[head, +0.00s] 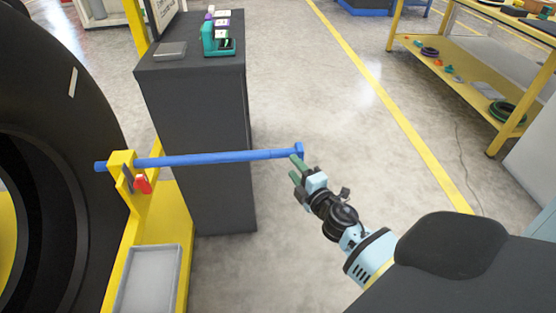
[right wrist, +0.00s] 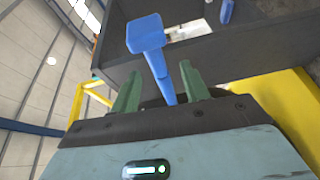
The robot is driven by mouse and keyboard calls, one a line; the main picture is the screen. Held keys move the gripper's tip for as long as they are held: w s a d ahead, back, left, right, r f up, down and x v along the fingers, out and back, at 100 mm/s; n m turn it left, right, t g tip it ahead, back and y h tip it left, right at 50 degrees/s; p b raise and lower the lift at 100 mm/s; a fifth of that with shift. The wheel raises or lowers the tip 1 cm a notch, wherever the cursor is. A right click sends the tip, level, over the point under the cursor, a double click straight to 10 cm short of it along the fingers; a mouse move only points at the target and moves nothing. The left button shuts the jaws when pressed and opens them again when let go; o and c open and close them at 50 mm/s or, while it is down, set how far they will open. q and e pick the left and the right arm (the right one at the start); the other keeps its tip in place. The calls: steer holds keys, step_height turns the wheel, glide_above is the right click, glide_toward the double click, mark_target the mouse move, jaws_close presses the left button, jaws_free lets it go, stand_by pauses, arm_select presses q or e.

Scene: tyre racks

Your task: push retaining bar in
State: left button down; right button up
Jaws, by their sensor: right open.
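The blue retaining bar (head: 215,159) runs sideways through a yellow bracket (head: 121,164) on the rack at left. Most of its length sticks out to the right of the bracket and ends in a square blue head (head: 299,150). A red piece (head: 142,184) hangs at the bracket. My right gripper (head: 295,167) is open just below and beside the bar's head. My left gripper is not in view.
A large black tyre (head: 60,100) fills the left side. A dark cabinet (head: 195,130) with a teal holder (head: 218,40) stands behind the bar. A grey tray (head: 148,283) sits on the yellow rack base. A yellow workbench (head: 470,85) is at far right; the floor between is clear.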

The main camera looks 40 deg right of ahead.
mark_target(281, 149)
steer(key=shift+w+d+r, duration=0.25)
steer(key=shift+w+r, duration=0.1)
steer(key=shift+w, duration=0.3)
steer(key=shift+w+d+b, duration=0.2)
steer(key=shift+w, duration=1.05)
steer(key=shift+w+d+b, duration=0.2)
steer(key=shift+w+b, duration=0.05)
steer(key=shift+w, duration=0.95)
steer(key=shift+w+d+b, duration=0.2)
steer(key=shift+w, duration=1.05)
jaws_close()
